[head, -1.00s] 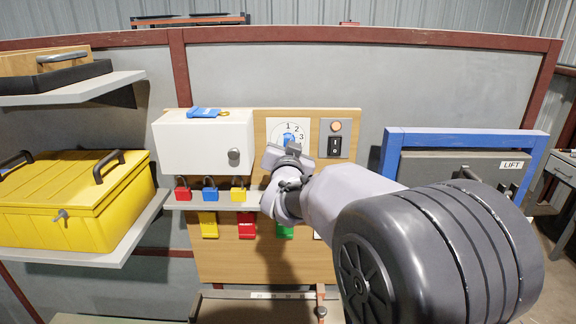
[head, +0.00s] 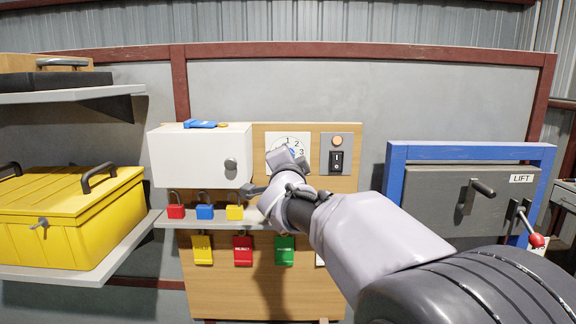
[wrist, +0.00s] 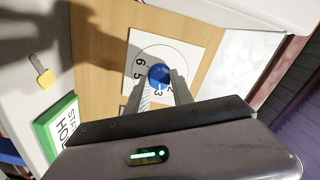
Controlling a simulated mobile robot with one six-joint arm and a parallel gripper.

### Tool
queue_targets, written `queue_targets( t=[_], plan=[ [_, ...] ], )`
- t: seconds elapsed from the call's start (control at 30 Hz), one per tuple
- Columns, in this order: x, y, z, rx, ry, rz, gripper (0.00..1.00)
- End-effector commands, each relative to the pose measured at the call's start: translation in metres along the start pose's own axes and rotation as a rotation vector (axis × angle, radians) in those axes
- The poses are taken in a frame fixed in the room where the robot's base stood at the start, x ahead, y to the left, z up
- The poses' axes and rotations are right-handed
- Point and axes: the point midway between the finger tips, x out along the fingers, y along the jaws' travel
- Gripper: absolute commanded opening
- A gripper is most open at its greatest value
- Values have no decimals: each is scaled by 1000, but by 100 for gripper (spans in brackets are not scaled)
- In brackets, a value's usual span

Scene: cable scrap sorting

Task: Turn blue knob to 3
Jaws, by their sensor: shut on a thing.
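The blue knob (wrist: 159,75) sits at the centre of a white numbered dial plate (wrist: 188,52) on a wooden board. My gripper (wrist: 160,88) has its two fingers on either side of the knob and is shut on it. In the head view the dial plate (head: 273,143) shows 1, 2 and 3, and my gripper (head: 292,160) covers most of the blue knob (head: 289,152). I cannot tell which number the knob points to.
A black rocker switch (head: 337,162) is close right of the dial. A white box (head: 200,158) is to the left. Red, blue and yellow padlocks (head: 205,212) stand on a ledge below. A blue-framed LIFT panel (head: 398,170) is at the right.

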Motion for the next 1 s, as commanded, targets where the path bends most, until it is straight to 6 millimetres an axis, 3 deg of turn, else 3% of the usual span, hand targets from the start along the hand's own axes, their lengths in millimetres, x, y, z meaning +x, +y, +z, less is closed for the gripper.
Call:
queue_targets(
  t=[0.63,0.67,0.73,1.0],
  plan=[
    [0,0,0,41,0,1,0],
    [0,0,0,41,0,1,34],
    [0,0,0,41,0,0,48],
    [0,0,0,40,0,0,50]
  ],
)
